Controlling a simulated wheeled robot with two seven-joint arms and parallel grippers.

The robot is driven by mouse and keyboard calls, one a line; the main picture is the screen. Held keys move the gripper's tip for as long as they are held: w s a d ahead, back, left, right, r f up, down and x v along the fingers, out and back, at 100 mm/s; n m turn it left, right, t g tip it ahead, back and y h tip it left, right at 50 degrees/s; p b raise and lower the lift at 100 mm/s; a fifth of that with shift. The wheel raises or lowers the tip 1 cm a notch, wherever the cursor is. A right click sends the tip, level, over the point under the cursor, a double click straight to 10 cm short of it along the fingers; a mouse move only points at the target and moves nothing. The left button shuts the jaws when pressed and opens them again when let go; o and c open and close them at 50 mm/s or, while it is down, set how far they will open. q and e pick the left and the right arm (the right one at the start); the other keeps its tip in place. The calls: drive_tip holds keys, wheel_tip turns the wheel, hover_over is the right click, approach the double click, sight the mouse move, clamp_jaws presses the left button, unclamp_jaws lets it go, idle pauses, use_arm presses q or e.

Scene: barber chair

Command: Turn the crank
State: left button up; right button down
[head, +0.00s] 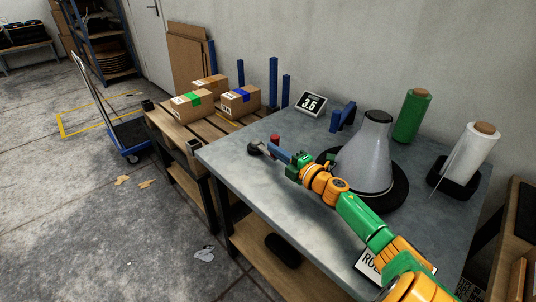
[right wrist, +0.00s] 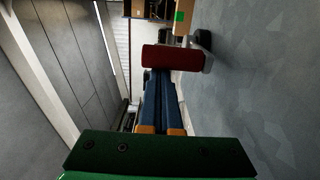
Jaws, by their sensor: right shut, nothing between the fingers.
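The crank shows near the left edge of the grey workbench. It has a red handle (head: 275,139) and a dark round piece (head: 254,148) with a pale arm. In the right wrist view the red handle (right wrist: 175,57) lies across the picture just beyond my fingertips, with the dark round piece (right wrist: 203,40) behind it. My right gripper (head: 270,148) is beside the handle, its blue fingers shut together with nothing between them. It also shows in the right wrist view (right wrist: 160,75). I cannot tell whether the fingertips touch the handle. My left gripper is out of view.
A grey cone (head: 364,160) on a black disc stands close to my right arm. Several cartons (head: 240,101) sit on the pallet-like table to the left.

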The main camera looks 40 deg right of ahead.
drive_tip(key=shift+d, duration=0.55)
